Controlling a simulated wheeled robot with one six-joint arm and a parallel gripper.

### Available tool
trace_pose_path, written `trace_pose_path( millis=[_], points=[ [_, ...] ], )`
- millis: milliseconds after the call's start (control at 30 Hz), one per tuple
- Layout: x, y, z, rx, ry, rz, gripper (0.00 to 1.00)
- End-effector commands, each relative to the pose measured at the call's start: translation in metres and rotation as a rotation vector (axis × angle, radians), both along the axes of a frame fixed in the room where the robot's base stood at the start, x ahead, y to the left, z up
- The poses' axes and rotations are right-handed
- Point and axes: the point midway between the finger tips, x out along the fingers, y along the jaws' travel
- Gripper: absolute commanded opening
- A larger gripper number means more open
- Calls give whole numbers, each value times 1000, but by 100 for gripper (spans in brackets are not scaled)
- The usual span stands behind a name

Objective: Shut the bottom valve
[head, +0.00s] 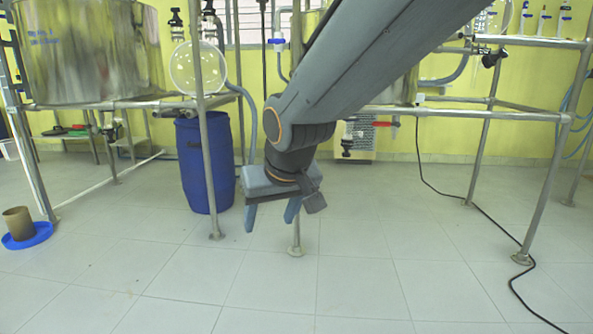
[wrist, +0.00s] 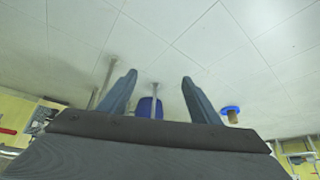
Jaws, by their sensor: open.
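A valve with a red handle (head: 383,124) sits low under the vessel in the middle of the head view, just right of my arm. The handle looks about level, and a dark outlet hangs to its left. A small red piece at the left edge of the wrist view (wrist: 8,131) looks like the same handle. Another valve with a red and green handle (head: 70,131) is under the steel vessel at left. I cannot tell from the picture which one is the bottom valve. My gripper (head: 270,215) points down, open and empty, apart from both valves; its fingers also show in the wrist view (wrist: 159,76).
A blue barrel (head: 205,165) stands behind and left of my gripper. Metal frame posts (head: 211,180) stand nearby. A blue tray (head: 28,236) with a brown cup (head: 18,222) is on the floor at left. A black cable (head: 480,208) runs across the right. The front floor is clear.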

Motion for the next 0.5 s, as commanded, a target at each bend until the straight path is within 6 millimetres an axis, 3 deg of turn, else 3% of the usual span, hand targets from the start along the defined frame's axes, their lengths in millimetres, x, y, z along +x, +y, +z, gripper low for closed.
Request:
trace_pose_path(
  millis=[33, 200, 500],
  points=[
    [-35, -1, -3, -16, 53, 24, 57],
    [-134, -12, -22, -65, 230, 95, 57],
    [-258, -37, -38, -120, 454, 205, 57]
  ],
)
